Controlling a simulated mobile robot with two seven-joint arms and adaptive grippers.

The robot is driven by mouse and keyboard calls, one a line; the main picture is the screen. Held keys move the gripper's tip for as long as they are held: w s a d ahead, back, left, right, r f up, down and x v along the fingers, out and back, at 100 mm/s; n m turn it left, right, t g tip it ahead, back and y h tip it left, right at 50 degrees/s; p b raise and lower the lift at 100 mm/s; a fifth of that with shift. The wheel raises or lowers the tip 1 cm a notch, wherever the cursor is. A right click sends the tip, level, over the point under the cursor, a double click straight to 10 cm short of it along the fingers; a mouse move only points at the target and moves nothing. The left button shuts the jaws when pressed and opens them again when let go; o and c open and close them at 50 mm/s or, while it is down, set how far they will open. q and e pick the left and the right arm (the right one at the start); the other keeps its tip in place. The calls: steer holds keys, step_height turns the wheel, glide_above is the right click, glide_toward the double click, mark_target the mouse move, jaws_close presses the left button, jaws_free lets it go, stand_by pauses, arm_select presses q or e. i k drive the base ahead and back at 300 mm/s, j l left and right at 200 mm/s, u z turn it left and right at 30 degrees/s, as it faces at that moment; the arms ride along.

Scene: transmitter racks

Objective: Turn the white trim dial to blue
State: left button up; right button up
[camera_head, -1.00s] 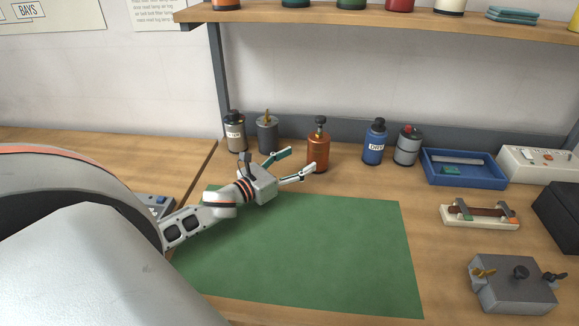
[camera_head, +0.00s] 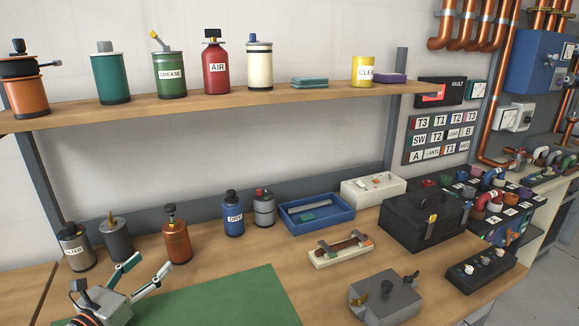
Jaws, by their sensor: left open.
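A black panel (camera_head: 492,272) with a row of small pale knobs (camera_head: 468,268) stands at the right front of the bench. The knobs are too small for me to tell which one is the white trim dial or where any blue mark lies. My left gripper (camera_head: 150,268) is open and empty at the lower left, over the back edge of the green mat (camera_head: 235,300), far from the panel. My right gripper does not show.
A black toolbox (camera_head: 420,222), a grey box with knobs (camera_head: 383,300), a white strap holder (camera_head: 341,250) and a blue tray (camera_head: 318,213) crowd the right half. Cans and bottles line the back; an orange one (camera_head: 177,242) stands near my left gripper.

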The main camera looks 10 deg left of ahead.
mark_target(469, 269)
steer(key=k+l, duration=1.2)
steer(key=l, duration=0.15)
